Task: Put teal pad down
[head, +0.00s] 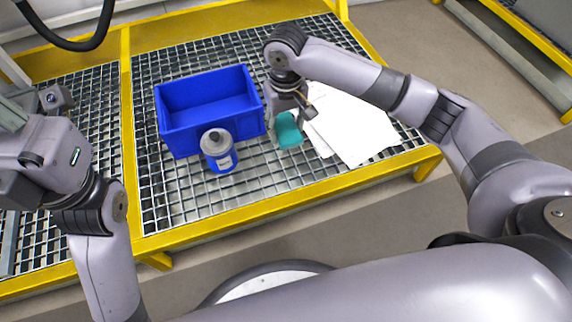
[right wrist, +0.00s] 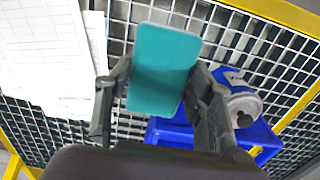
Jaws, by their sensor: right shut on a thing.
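The teal pad (head: 289,130) is in my right gripper (head: 292,113), over the metal grating between the blue crate and the white papers. In the right wrist view the pad (right wrist: 163,68) sits between the two fingers of the right gripper (right wrist: 158,100), which is shut on it. Whether the pad's lower end touches the grating I cannot tell. My left arm is at the left edge of the head view; its fingers cannot be made out.
A blue crate (head: 190,137) stands on the grating (head: 185,200) left of the pad. A grey-capped bottle (head: 218,152) stands at its front. White papers (head: 355,125) lie to the right. A yellow frame (head: 250,222) edges the platform. Bare grating shows in front of the pad.

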